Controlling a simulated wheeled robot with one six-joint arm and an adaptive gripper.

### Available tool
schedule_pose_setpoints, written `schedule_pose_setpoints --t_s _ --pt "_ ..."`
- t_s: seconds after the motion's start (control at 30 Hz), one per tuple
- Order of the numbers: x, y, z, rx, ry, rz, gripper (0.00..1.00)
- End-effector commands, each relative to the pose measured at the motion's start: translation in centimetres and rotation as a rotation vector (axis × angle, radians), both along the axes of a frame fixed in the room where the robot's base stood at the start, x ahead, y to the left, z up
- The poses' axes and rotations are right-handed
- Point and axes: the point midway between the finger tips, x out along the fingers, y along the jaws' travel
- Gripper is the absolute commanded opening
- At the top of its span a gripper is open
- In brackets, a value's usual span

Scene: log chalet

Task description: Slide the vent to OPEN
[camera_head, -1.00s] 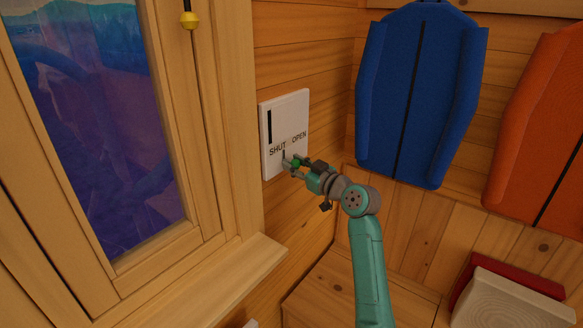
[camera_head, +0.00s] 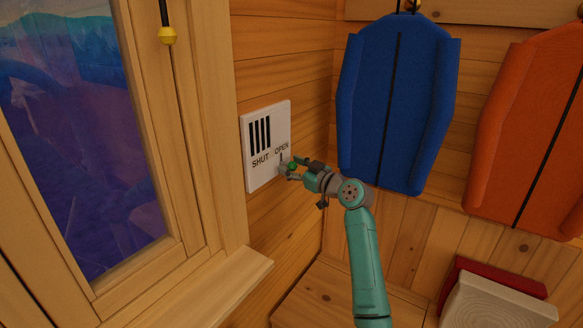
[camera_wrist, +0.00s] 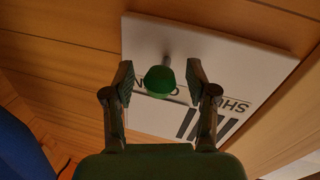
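The white vent plate (camera_head: 253,178) is on the log wall right of the window. It has several dark upright slots (camera_head: 260,136) showing, with the words SHUT and OPEN below them. Its green knob (camera_head: 292,166) is at the lower right, below the word OPEN. In the wrist view the knob (camera_wrist: 159,80) sits between the two fingers of my gripper (camera_wrist: 160,78), with a small gap on each side. My gripper (camera_head: 288,169) is open around the knob in the head view too. The word OPEN is partly hidden by the knob and a finger in the wrist view.
A window with a wooden frame and sill (camera_head: 200,295) stands left of the vent. A blue padded garment (camera_head: 395,100) and an orange one (camera_head: 525,140) hang on the right wall. A wooden bench (camera_head: 325,290) is below. A yellow-tipped cord (camera_head: 167,35) hangs by the window.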

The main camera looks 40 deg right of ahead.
Motion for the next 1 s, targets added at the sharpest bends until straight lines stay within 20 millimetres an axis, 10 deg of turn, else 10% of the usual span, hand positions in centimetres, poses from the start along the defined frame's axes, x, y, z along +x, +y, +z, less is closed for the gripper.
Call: schedule_pose_setpoints --t_s 1.0 --pt "-11.8 -1.5 0.0 0.001 0.001 0.001 0.57"
